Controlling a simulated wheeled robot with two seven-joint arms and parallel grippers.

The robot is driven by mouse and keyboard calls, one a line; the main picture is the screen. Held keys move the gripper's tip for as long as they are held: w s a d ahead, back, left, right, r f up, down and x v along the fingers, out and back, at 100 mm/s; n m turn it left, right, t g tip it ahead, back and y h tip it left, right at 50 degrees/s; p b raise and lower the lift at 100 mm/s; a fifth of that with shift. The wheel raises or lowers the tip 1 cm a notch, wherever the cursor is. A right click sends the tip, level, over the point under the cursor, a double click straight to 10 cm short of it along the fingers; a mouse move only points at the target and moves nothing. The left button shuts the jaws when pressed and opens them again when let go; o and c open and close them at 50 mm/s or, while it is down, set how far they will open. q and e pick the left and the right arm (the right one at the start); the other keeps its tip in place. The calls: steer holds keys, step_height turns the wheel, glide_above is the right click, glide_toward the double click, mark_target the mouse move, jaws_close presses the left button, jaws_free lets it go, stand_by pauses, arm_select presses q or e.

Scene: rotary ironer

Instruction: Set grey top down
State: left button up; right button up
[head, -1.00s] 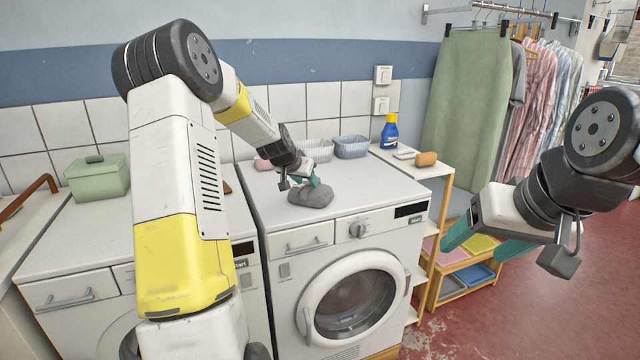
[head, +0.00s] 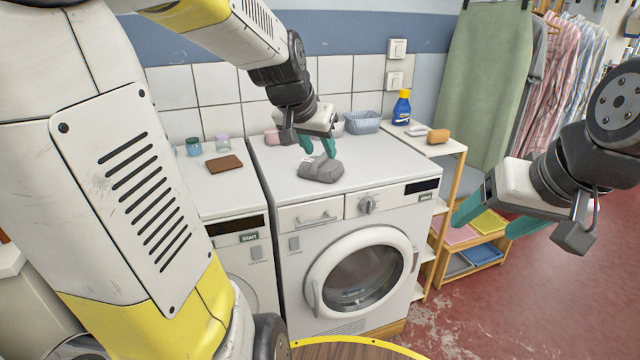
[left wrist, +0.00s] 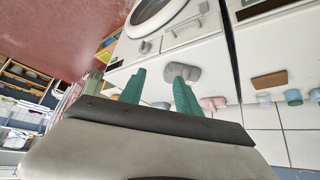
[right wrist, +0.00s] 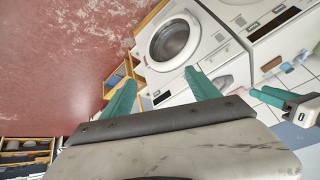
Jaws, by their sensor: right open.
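The grey top (head: 320,168) is a small bunched heap on the white top of the right-hand washing machine (head: 375,155), near its front edge. It also shows beyond the fingers in the left wrist view (left wrist: 182,72). My left gripper (head: 318,147) is just above and behind the heap, with its green fingers apart and nothing held between them. In the head view a fingertip overlaps the heap, so I cannot tell if they touch. My right gripper (head: 492,218) is open and empty, out over the floor to the right.
Pink and blue baskets, the blue one (head: 362,122), stand at the back of the machine. A brown block (head: 224,163) and small jars lie on the left machine. A shelf (head: 440,150) at the right holds a blue bottle (head: 401,107) and an orange sponge (head: 438,136).

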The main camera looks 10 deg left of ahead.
arm_select(q)
steer(key=s+d+f+n+g, duration=0.1)
steer(key=s+d, duration=0.1)
steer(key=s, duration=1.7)
steer(key=shift+d+n+h, duration=0.15)
steer(key=shift+n+h, duration=0.15)
steer(key=shift+h, duration=0.1)
steer(key=shift+w, duration=0.1)
